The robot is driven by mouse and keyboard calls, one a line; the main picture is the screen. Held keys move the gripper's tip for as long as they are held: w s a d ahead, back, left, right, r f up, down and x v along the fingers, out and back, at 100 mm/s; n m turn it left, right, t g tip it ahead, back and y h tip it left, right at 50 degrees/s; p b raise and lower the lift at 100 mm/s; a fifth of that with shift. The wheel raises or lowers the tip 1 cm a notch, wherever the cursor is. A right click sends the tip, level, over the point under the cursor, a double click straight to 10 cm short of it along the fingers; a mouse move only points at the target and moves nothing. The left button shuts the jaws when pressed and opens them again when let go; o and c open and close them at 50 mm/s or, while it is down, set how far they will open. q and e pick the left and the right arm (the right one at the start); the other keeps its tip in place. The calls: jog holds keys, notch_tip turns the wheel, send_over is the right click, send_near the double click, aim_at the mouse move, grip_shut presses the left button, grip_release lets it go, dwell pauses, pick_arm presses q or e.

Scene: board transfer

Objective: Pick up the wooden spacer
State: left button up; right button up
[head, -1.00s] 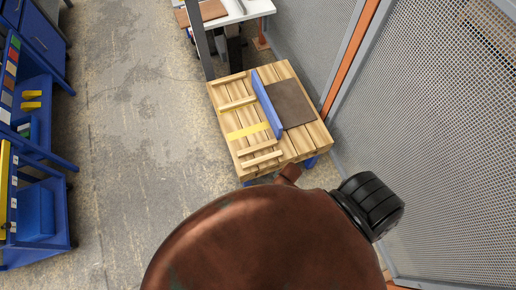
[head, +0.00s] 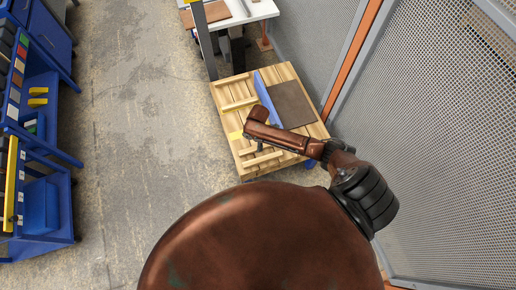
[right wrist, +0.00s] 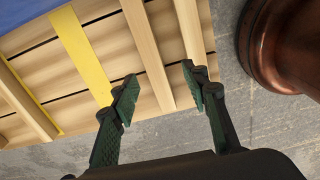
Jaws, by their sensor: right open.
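Several pale wooden spacers lie on a slatted wooden pallet (head: 313,97). One wooden spacer (head: 240,103) shows left of the blue divider, and another spacer (head: 258,161) lies near the front edge, partly under my arm. My right gripper (head: 261,147) is over the front left of the pallet. In the right wrist view the open right gripper (right wrist: 160,80) has its dark green fingers apart. A spacer (right wrist: 148,52) runs into the gap between them, and a second spacer (right wrist: 189,28) runs toward the right fingertip. Nothing is gripped. My left gripper is out of view.
A yellow strip (right wrist: 82,55) crosses the pallet beside the spacers. A blue divider (head: 266,95) stands by a brown board (head: 291,104). A mesh fence (head: 440,130) is close on the right. Blue shelving (head: 40,195) stands left, with clear floor between.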

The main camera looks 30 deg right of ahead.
jog(key=shift+w+d+r, duration=0.2)
jog(key=shift+w+d, duration=0.25)
jog(key=shift+d+f, duration=0.1)
jog(key=shift+f, duration=0.1)
jog(key=shift+n, duration=0.3)
notch_tip(320, 180, down, 7)
jog(key=b, duration=0.2)
jog(key=shift+f+b, duration=0.1)
jog(key=shift+b, duration=0.3)
jog(key=shift+c, duration=0.6)
grip_shut()
